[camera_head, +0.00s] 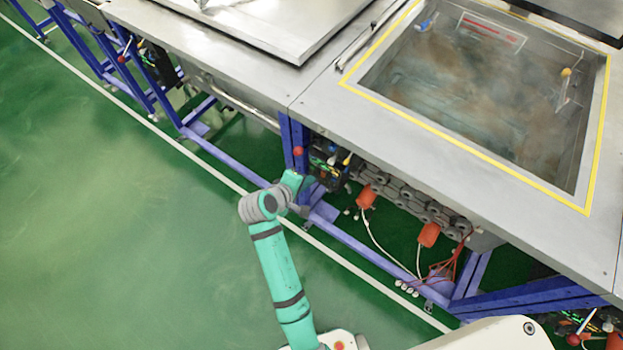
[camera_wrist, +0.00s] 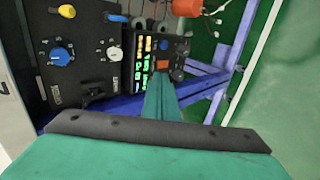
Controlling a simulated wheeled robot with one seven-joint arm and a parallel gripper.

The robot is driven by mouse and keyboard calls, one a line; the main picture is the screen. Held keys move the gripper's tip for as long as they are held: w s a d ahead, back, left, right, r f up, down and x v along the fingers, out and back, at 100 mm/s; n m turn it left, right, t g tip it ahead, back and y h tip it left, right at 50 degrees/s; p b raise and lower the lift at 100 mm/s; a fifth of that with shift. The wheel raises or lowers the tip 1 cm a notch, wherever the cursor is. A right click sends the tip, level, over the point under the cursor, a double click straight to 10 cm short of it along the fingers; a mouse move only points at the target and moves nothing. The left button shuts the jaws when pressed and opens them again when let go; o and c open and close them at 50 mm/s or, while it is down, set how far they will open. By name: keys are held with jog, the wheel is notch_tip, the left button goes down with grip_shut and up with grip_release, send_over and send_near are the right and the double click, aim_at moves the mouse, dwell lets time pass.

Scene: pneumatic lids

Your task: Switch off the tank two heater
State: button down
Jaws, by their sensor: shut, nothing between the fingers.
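A black control panel (camera_wrist: 85,75) fills the upper left of the wrist view. The labels are too small to read, so I cannot tell which control is the tank two heater. In the head view the panel (camera_head: 328,160) sits under the tank's front edge, partly hidden. My gripper (camera_wrist: 161,82) is shut and empty, its fingertips close to the lit keys. I cannot tell whether they touch. It also shows in the head view (camera_head: 303,181).
An open tank (camera_head: 480,95) with a yellow border holds murky liquid. A lidded tank (camera_head: 250,22) stands to its left. Blue frame legs (camera_head: 292,140), orange parts (camera_head: 366,197) and loose cables lie under the tanks. The green floor (camera_head: 110,220) at left is clear.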

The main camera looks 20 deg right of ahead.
jog(key=v, duration=0.3)
jog(key=w+v, duration=0.1)
jog(key=v, duration=0.1)
jog(key=shift+s+r, duration=0.2)
jog(key=shift+r, duration=0.4)
jog(key=shift+a, duration=0.15)
